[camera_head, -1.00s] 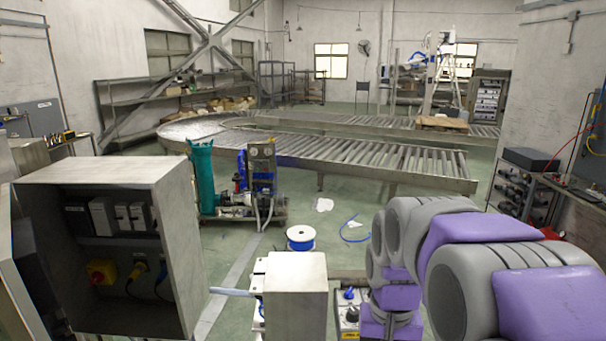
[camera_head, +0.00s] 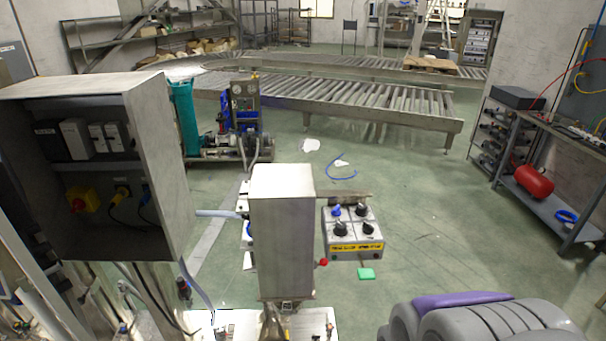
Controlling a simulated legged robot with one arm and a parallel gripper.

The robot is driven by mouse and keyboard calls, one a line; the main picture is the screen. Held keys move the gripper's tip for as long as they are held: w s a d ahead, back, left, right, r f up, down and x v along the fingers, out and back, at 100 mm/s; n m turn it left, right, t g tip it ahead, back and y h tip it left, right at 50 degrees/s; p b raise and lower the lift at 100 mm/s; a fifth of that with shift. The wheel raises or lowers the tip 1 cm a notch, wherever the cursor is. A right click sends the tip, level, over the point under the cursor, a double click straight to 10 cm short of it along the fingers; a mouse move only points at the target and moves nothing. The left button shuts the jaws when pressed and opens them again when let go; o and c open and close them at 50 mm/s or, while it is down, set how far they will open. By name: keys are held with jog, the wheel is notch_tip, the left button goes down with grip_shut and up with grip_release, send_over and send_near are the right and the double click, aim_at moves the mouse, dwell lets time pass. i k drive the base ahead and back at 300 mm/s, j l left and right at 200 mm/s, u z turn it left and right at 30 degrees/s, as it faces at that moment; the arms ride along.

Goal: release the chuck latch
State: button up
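I cannot make out the chuck latch for certain. A tall metal housing (camera_head: 282,225) stands upright at the centre, with fittings on its left side and below it. A small red knob (camera_head: 323,262) shows at its lower right side. A control box (camera_head: 355,248) with several dark knobs, a blue knob and a yellow label stands to its right. A green piece (camera_head: 366,273) shows just below that box. My grey and purple arm shows at the bottom right, apart from the housing in the picture. My gripper is out of view.
An open electrical cabinet (camera_head: 165,150) with a red-yellow switch fills the left. A roller conveyor (camera_head: 380,108) and a pump unit (camera_head: 245,125) stand behind. A bench (camera_head: 555,190) with a red tank (camera_head: 534,181) is at the right. Green floor (camera_head: 430,220) is clear between.

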aim_at(324, 261)
jog(key=k+l+u, duration=0.5)
jog(key=k, duration=0.25)
